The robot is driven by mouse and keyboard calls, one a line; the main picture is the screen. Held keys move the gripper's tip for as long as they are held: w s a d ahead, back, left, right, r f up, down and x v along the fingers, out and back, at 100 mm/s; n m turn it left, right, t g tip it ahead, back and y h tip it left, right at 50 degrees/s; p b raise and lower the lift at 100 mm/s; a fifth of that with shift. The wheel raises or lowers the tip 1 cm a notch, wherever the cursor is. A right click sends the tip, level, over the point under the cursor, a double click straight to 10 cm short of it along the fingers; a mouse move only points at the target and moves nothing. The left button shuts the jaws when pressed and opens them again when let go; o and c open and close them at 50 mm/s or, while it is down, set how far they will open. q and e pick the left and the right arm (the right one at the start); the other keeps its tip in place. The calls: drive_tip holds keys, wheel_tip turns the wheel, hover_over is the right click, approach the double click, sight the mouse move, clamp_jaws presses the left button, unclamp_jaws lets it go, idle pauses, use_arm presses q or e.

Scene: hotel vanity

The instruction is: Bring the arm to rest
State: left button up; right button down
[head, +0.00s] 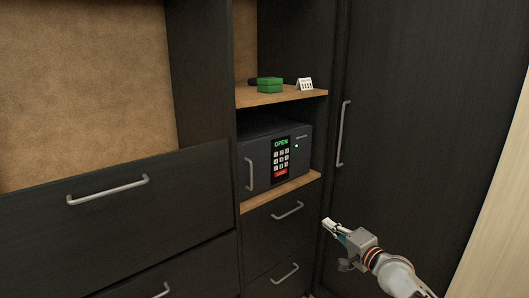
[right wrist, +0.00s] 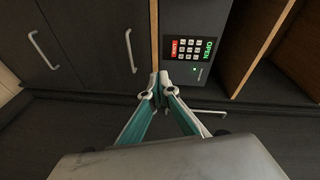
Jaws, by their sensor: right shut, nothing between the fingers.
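My right gripper (head: 328,224) is in the lower right of the head view, in front of the dark cabinet and below and to the right of the safe (head: 258,160). It is shut and empty. In the right wrist view its fingertips (right wrist: 158,82) meet at a point, below the keypad of the safe (right wrist: 192,48). The gripper is apart from the cabinet as far as I can tell. The safe's screen reads OPEN in green, with a red key at the bottom of the keypad. Its door looks closed or nearly so. My left gripper is not in view.
A tall dark door with a handle (head: 343,134) is on the right. A wide drawer front (head: 110,205) is on the left.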

drive_tip(key=s+a+f+n+g+h, duration=0.1)
drive_tip(key=s+a+f+n, duration=0.25)
drive_tip(key=s+f, duration=0.65)
drive_tip(key=s+a+f+n+g+h, duration=0.15)
drive_tip(key=s+f+n, duration=0.25)
drive_tip(key=s+f, duration=0.6)
drive_tip(key=s+f+n+g+h, duration=0.1)
drive_tip(key=s+f+n, duration=0.2)
drive_tip(key=s, duration=0.7)
drive_tip(key=s+d+f+n+g, duration=0.1)
drive_tip(key=s+f+n, duration=0.2)
drive_tip(key=s, duration=0.8)
drive_tip(key=shift+d+f+n+h, duration=0.2)
drive_tip(key=shift+f+n+h, duration=0.15)
drive_tip(key=shift+n, duration=0.4)
